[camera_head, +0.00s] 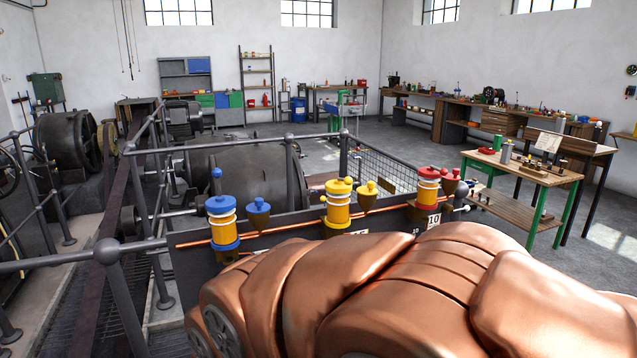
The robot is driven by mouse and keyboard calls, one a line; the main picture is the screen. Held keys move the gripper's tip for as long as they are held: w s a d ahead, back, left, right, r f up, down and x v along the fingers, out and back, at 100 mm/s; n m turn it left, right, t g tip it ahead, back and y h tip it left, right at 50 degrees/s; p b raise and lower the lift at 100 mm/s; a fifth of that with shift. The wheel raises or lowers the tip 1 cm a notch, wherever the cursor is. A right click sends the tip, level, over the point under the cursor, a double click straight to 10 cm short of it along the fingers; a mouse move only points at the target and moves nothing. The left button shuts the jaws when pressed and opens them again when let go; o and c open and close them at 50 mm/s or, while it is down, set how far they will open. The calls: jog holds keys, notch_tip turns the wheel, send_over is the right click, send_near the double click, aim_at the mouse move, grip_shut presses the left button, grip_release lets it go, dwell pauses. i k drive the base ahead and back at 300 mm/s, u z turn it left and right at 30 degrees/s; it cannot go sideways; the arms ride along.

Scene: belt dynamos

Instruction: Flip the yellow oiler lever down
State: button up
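The yellow oiler (338,207), with a yellow cap and an amber glass body, stands on the dark panel near the centre. A small yellow knob shows just above its cap, but I cannot make out the lever's position. A yellow funnel cup (369,196) stands to its right. A blue-capped oiler (222,223) is to the left and a red-capped oiler (428,187) to the right. My copper-coloured arm fills the lower foreground and covers the panel's lower part. My gripper is not visible.
A copper pipe (285,229) runs along the panel. Grey railings (290,165) and a wire mesh guard (380,168) stand behind the oilers. A blue cup (258,213) and red cup (449,182) stand beside their oilers. A green-legged workbench (520,172) is at the right.

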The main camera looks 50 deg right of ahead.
aim_at(348, 180)
jog(key=u, duration=0.6)
jog(key=k, duration=0.9)
jog(key=z, duration=0.25)
